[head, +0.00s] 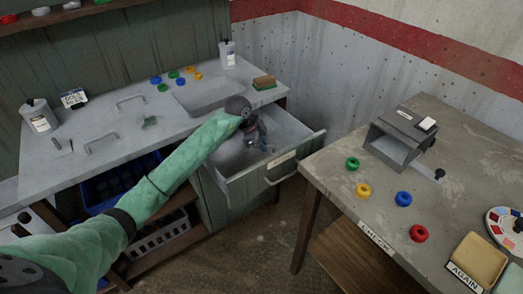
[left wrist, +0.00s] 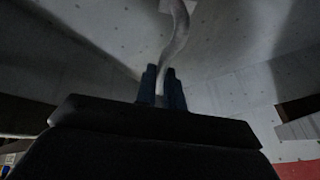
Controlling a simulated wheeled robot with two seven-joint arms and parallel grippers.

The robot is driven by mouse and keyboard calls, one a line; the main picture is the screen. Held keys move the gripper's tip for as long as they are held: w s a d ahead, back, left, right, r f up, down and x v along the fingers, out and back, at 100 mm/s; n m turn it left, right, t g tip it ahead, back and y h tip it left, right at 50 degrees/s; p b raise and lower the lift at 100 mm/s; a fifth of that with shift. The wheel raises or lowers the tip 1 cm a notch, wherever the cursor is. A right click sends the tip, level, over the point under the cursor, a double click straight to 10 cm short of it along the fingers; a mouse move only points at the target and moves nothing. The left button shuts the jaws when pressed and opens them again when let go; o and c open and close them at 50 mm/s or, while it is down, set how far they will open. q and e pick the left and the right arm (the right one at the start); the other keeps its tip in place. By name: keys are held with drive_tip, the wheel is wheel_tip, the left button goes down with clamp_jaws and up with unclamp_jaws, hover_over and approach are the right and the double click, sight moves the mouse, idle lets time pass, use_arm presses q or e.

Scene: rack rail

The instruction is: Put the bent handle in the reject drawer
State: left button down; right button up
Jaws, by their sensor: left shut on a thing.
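The bent handle (left wrist: 178,36) shows in the left wrist view as a pale, curved bar. My left gripper (left wrist: 168,90) is shut on its lower end, between two dark blue fingers. In the head view my left gripper (head: 264,143) hangs over the open drawer (head: 245,189) under the bench's right end. The arm and gripper hide part of the drawer's inside; the handle itself is hard to make out there. The drawer has a label on its front, too small to read surely. My right gripper is not in view.
Two grey handles (head: 131,102) and (head: 101,143) lie on the bench (head: 90,115). Coloured rings (head: 173,74), bottles (head: 227,54) and a brush-like block (head: 264,83) are also there. The table marked CHECK (head: 320,180) stands close right of the drawer, with a grey box (head: 396,140) on it.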

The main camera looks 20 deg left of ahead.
use_arm(q)
wheel_tip(320, 180, down, 3)
drive_tip(key=shift+r, duration=0.1)
drive_tip(key=shift+f, duration=0.45)
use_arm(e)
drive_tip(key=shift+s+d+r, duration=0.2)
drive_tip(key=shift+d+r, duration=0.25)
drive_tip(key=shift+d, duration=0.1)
use_arm(q)
drive_tip(key=shift+f, duration=0.1)
drive_tip(key=c, duration=1.5)
unclamp_jaws()
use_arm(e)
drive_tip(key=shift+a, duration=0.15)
